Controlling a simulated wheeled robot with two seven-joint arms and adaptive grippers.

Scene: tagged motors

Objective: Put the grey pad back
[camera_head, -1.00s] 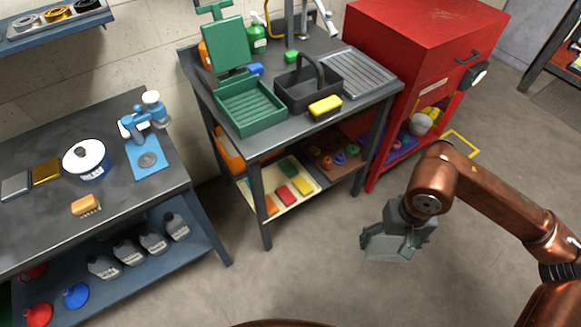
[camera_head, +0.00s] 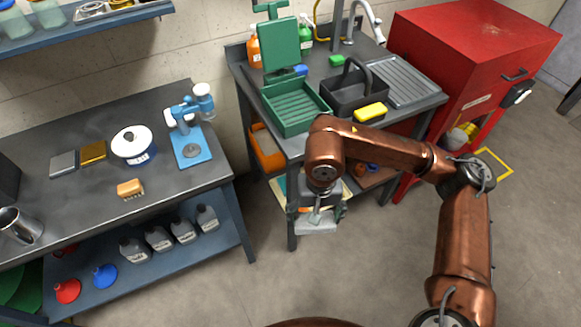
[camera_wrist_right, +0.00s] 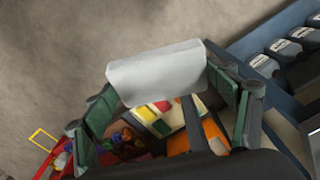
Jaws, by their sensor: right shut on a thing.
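My right gripper (camera_head: 318,207) is shut on the grey pad (camera_head: 316,228), in front of the middle workbench and off the floor. In the right wrist view the pale grey pad (camera_wrist_right: 157,72) lies across between the green fingers of my right gripper (camera_wrist_right: 165,95). Beyond it, a cream tray (camera_wrist_right: 174,123) on the bench's lower shelf holds a red pad, a yellow pad (camera_wrist_right: 160,129) and a green pad (camera_wrist_right: 143,113). In the head view my right arm hides most of this tray. My left gripper is not in view.
The middle bench has a table leg (camera_head: 291,215) beside my gripper. An orange bin (camera_head: 268,150) is on its lower shelf. The left bench (camera_head: 75,215) carries a pot and a blue stand, with several grey bottles below. A red cabinet (camera_head: 470,50) stands right. Floor in front is clear.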

